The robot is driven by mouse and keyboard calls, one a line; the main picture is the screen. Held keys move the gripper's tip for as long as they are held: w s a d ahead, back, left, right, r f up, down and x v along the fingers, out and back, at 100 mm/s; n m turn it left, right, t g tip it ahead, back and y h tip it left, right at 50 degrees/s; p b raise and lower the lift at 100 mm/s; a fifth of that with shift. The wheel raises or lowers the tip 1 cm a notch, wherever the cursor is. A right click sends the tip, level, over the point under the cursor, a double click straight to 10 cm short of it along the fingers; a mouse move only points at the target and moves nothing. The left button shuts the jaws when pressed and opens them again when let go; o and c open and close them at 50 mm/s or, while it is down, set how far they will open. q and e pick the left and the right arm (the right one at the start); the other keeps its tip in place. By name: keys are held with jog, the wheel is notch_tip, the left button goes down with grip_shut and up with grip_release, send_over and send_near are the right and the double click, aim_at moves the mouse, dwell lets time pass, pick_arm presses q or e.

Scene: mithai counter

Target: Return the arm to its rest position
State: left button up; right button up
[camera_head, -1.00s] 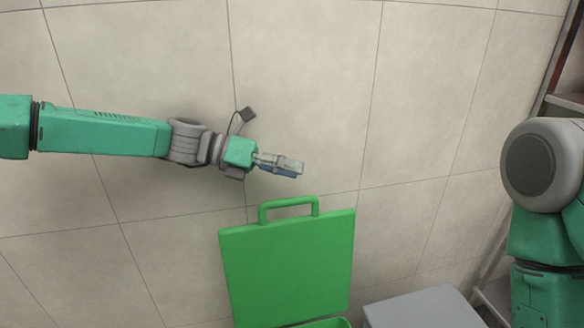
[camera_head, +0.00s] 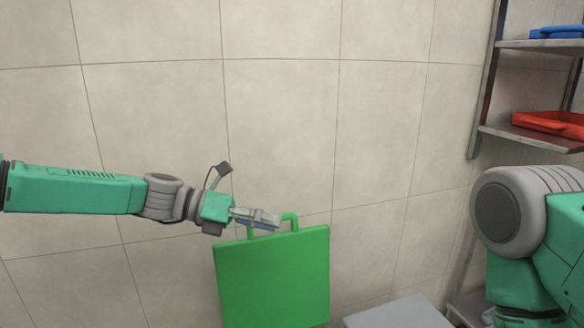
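My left arm reaches in from the left, stretched out nearly level. Its gripper (camera_head: 270,219) points right, and its fingers are seen edge-on, so I cannot tell whether they are open or shut. Nothing shows held in it. It overlaps the left part of the handle of a green upright lid-like panel (camera_head: 272,280) in the picture. I cannot tell whether they touch. My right arm shows only as a bulky joint and upper link at the right edge; its gripper is out of view.
A pale grey flat surface (camera_head: 400,313) lies at the bottom, right of the green panel. A metal shelf rack (camera_head: 530,137) stands at the right, with a red tray (camera_head: 545,122) and a blue item (camera_head: 556,32) on it. A tiled wall (camera_head: 290,130) fills the back.

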pick_arm(q)
jog(key=s+a+f+m+y, duration=0.1)
jog(key=s+f+m+y, duration=0.25)
jog(key=s+f, duration=0.5)
jog(key=s+f+m+g+y, duration=0.15)
jog(key=s+f+m, duration=0.3)
jog(key=f, duration=0.65)
jog(key=s+a+f+m+y, duration=0.1)
jog(key=s+f+m+y, duration=0.2)
jog(key=s+f, duration=0.55)
jog(key=s+a+f+m+y, duration=0.4)
jog(key=s+a+f+m, duration=0.45)
jog(key=s+a, duration=0.3)
jog(key=s+a+m+y, duration=0.1)
jog(key=s+a+m, duration=0.1)
jog(key=a+m, duration=0.2)
jog(key=s+a+r+m+t+y, duration=0.1)
jog(key=s+a+m, duration=0.2)
jog(key=a, duration=0.3)
jog(key=shift+s+r+m+y, duration=0.25)
jog(key=shift+s+m+y, duration=0.1)
jog(key=shift+m, duration=0.2)
jog(key=shift+w, duration=0.1)
